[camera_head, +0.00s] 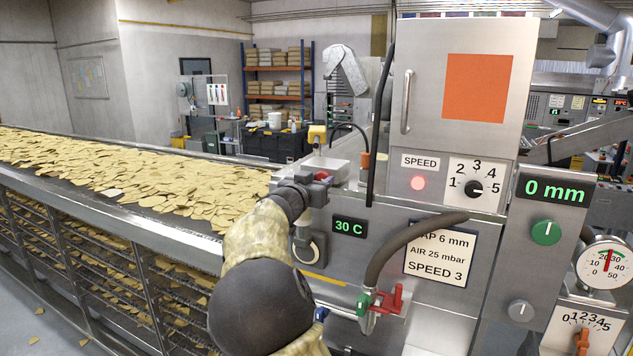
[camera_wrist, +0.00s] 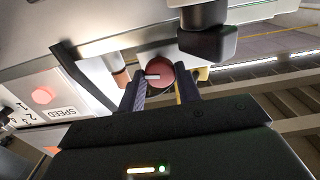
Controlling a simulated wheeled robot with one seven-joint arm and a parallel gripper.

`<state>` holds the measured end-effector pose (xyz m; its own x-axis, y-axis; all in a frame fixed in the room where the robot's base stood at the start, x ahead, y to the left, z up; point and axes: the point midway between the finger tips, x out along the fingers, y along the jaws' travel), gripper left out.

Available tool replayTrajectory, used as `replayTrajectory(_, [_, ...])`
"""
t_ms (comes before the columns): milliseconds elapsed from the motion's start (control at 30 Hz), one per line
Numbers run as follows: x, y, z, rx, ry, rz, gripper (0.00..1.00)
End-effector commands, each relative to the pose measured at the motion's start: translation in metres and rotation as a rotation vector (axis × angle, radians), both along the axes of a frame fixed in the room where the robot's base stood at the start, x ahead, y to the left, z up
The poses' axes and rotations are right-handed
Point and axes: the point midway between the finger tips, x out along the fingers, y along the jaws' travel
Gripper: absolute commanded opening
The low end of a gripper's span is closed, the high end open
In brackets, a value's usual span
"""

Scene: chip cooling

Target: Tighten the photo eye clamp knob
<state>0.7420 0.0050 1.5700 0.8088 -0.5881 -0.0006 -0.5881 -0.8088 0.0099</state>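The photo eye clamp knob (camera_wrist: 161,74) is round and red with a white mark pointing left in the wrist view. In the head view the red knob (camera_head: 323,175) shows only partly, beside the metal housing at the end of the conveyor. My gripper (camera_wrist: 160,92) has one finger on each side of the knob, with no clear gap, and looks shut on it. In the head view my gripper (camera_head: 318,186) is at the knob, and its dark parts hide some of it. A yellow sensor head (camera_head: 317,133), apparently the photo eye, stands above the knob.
A conveyor (camera_head: 110,215) full of chips runs along the left. A 30 C display (camera_head: 350,228) and a hose (camera_head: 400,243) with red and green valve handles are close right of my arm. A dark block (camera_wrist: 207,40) hangs near the fingers in the wrist view.

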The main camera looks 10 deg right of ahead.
Motion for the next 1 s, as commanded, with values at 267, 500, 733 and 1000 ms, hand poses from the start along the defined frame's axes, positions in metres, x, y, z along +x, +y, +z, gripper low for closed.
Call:
replayTrajectory(267, [0.0, 0.004, 0.001, -0.003, 0.001, 0.005, 0.11])
replayTrajectory(500, [0.001, 0.004, 0.0, -0.033, 0.021, 0.008, 0.11])
replayTrajectory(733, [0.001, -0.001, -0.001, -0.113, 0.077, 0.003, 0.11])
replayTrajectory(1000, [0.001, -0.002, -0.002, -0.265, 0.185, 0.0, 0.11])
